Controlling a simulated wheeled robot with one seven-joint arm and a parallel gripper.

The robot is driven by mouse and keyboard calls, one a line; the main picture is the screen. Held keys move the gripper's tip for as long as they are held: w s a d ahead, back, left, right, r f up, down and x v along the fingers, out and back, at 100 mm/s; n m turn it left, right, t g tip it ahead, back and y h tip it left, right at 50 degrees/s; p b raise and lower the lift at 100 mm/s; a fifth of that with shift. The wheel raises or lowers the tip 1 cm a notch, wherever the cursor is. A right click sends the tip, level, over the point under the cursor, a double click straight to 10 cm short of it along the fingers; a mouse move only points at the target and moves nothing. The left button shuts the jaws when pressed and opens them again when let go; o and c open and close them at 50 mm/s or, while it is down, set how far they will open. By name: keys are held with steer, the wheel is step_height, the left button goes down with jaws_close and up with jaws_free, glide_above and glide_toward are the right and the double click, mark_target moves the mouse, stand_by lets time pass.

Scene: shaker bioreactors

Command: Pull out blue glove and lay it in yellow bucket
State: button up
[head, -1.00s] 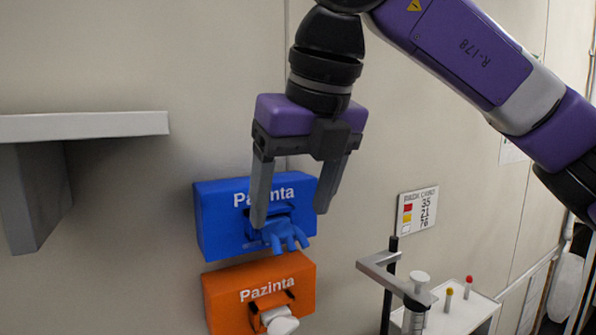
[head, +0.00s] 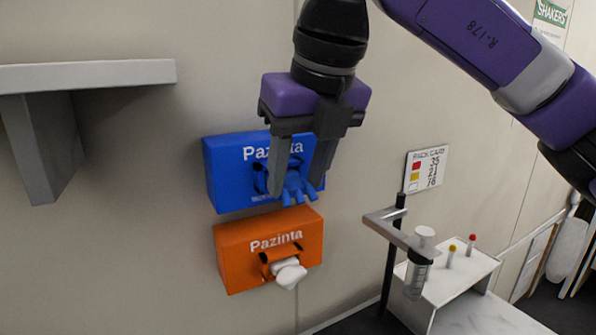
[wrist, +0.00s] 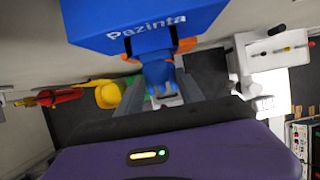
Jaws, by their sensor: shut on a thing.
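The blue glove (head: 294,189) hangs from the opening of the blue Pazinta box (head: 228,174) on the wall. My gripper (head: 296,189) has its fingers on either side of the glove and is shut on it. The glove (wrist: 158,75) also shows between the fingers in the wrist view. Its upper end is still at the box opening. A yellow rounded thing (wrist: 108,94), perhaps the yellow bucket, lies below in the wrist view, left of the glove and partly hidden. No bucket shows in the head view.
An orange Pazinta box (head: 236,265) with a white glove (head: 288,272) is just below. A grey shelf (head: 90,75) juts out at left. A stand with a metal arm (head: 392,235) and a white table (head: 450,279) are at lower right. A rack card (head: 425,169) is on the wall.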

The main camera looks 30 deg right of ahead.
steer(key=shift+s+b, duration=0.35)
steer(key=shift+s, duration=0.25)
steer(key=shift+s+b, duration=0.2)
steer(key=shift+b, duration=0.1)
steer(key=shift+s, duration=0.3)
steer(key=shift+s+b, duration=0.65)
steer(key=shift+s, duration=0.1)
steer(key=s+b, duration=0.1)
steer(key=s, duration=0.2)
stand_by(0.7)
stand_by(0.5)
